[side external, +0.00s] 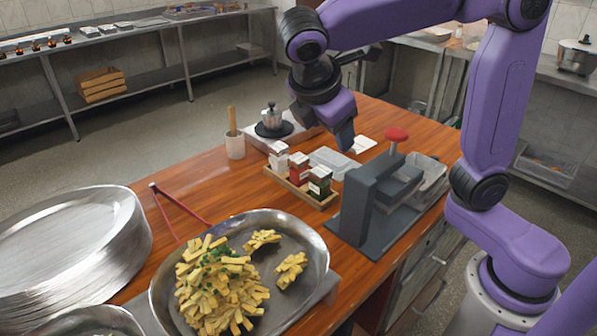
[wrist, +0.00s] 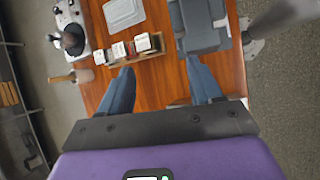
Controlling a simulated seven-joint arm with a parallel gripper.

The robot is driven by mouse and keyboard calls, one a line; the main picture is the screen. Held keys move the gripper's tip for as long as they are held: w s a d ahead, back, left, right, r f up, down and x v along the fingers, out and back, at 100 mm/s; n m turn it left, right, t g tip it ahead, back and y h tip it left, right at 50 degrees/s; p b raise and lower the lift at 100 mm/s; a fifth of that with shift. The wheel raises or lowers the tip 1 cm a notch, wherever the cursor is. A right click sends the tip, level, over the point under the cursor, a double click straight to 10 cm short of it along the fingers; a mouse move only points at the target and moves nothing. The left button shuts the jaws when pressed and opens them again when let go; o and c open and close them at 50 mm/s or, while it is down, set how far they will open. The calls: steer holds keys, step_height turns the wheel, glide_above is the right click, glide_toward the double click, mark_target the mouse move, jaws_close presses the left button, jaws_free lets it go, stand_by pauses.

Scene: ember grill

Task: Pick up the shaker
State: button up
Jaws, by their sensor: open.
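Several small shakers stand in a narrow wooden rack on the table. In the side view there is a white-labelled shaker (side external: 278,157), a red one (side external: 298,170) and a dark-topped one (side external: 320,179) in the wooden rack (side external: 322,203). In the wrist view the shakers (wrist: 146,43) stand in a row just beyond my fingers. My gripper (side external: 345,138) is open, with nothing between its fingers, above the table behind the rack in the side view. Its two fingers also show spread apart in the wrist view (wrist: 158,70).
A grey press (side external: 367,200) with a red knob stands right of the rack. A moka pot (side external: 272,117) sits on a burner at the back, beside a mortar with a pestle (side external: 235,147). A metal pan (side external: 318,262) of fries fills the front.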

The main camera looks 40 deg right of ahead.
mark_target(293, 165)
steer(key=shift+w+a+f+n+h, duration=0.4)
steer(key=shift+w+a+n+h, duration=0.5)
steer(key=shift+w+a+h, duration=1.75)
steer(key=shift+w+a+f+n+h, duration=0.4)
steer(key=shift+w+a+n+h, duration=0.6)
steer(key=shift+w, duration=3.15)
step_height(293, 165, down, 13)
steer(key=x, duration=1.8)
steer(key=shift+w+r, duration=0.2)
steer(key=shift+w, duration=0.1)
steer(key=c, duration=0.8)
steer(key=shift+o, duration=0.2)
steer(key=shift+r, duration=0.1)
